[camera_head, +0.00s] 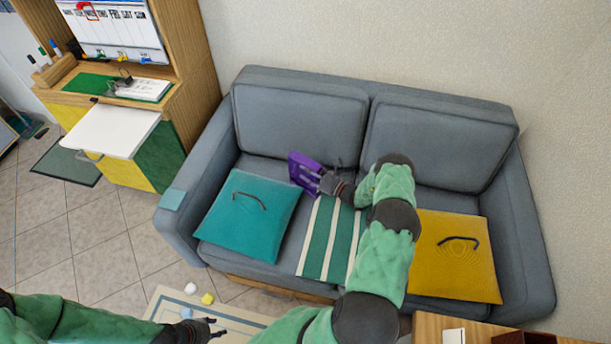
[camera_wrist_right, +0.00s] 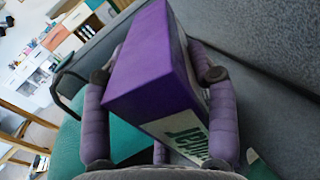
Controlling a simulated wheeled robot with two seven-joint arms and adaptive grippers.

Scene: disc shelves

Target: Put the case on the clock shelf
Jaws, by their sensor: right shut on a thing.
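The purple case (camera_head: 304,172) is above the sofa seat, in front of the left back cushion. No clock or clock shelf can be made out in either view.
The grey sofa (camera_head: 300,105) carries a teal cushion (camera_head: 250,230), a green-striped cloth (camera_head: 325,250) and a yellow cushion (camera_head: 455,270). A wooden cabinet (camera_head: 185,60) with a calendar and fold-out white board (camera_head: 110,130) stands left. A low table (camera_head: 165,305) is in front.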

